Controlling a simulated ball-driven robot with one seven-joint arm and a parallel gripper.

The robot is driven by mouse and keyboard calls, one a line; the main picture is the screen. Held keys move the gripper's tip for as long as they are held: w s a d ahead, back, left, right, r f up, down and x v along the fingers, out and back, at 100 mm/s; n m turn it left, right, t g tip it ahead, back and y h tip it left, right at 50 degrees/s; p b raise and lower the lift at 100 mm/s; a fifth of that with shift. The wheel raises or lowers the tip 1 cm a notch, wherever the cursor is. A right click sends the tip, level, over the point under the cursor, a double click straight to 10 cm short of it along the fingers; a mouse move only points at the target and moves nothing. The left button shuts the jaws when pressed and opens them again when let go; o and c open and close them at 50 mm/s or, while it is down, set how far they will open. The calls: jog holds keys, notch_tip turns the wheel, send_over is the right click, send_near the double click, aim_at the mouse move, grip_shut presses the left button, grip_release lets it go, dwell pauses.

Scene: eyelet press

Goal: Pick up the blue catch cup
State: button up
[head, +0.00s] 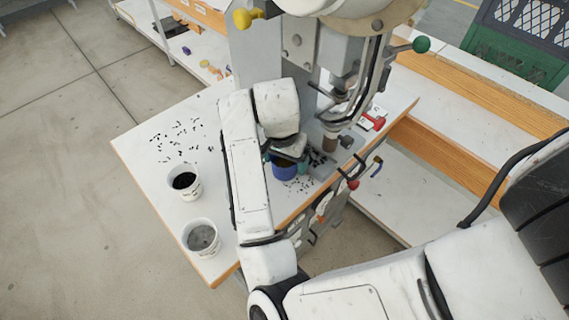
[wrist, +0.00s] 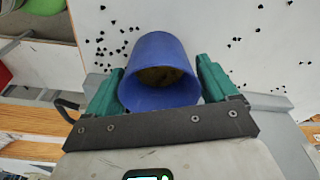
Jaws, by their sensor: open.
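The blue catch cup (wrist: 166,50) stands between the two green fingers of my gripper (wrist: 160,85) in the wrist view. Its open mouth faces the camera, and something brownish shows inside. A finger is on each side of the cup, with a narrow gap at the right; at the left I cannot tell whether it touches. In the head view the cup (head: 284,171) is on the white table beside the press, partly hidden by my gripper (head: 284,158) and arm. My gripper is open.
The eyelet press (head: 310,60) rises right behind the cup, with levers and knobs close by. Two white tubs, one with black bits (head: 185,184) and one with grey contents (head: 201,238), stand on the table's left side. Small black bits (head: 178,135) lie scattered on the table.

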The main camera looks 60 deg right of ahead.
jog(key=shift+f, duration=0.1)
jog(key=shift+c, duration=0.3)
jog(key=c, duration=0.8)
